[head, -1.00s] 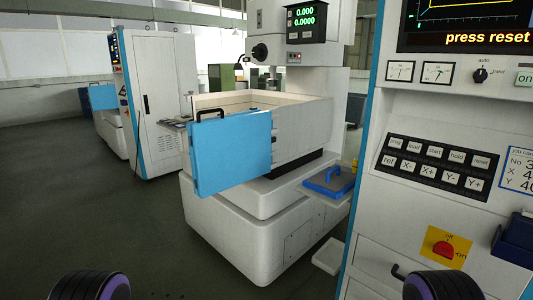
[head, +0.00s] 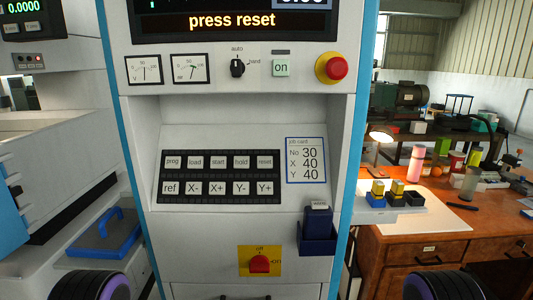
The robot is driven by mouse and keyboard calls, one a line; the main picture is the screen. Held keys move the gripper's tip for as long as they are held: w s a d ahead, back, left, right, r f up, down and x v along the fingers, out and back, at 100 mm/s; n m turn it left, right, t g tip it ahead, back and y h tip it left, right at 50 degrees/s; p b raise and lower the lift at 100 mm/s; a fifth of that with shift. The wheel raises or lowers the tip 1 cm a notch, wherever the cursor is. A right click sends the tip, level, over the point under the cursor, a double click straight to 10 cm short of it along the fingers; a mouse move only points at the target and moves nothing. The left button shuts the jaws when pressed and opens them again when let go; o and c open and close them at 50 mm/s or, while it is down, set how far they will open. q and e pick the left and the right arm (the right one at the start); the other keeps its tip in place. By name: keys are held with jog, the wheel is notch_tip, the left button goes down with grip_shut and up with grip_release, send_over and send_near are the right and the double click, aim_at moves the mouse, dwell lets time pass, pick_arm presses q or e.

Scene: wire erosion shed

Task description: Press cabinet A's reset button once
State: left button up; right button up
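A white control cabinet (head: 240,110) with blue side edges fills the middle of the head view. No letter naming it as A can be read. Its screen (head: 235,20) says "press reset". The reset button (head: 265,162) is a pale key at the right end of the top row of a black key panel, next to hold. The lower row has ref, X-, X+, Y- and Y+. Dark rounded parts of my arms show at the bottom left and bottom right corners. Neither of my grippers is in view, and nothing covers the reset button.
A red emergency knob (head: 331,67) and a lit "on" key (head: 281,68) sit above the panel. A wooden desk (head: 400,245) stands right, a white machine (head: 60,150) left.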

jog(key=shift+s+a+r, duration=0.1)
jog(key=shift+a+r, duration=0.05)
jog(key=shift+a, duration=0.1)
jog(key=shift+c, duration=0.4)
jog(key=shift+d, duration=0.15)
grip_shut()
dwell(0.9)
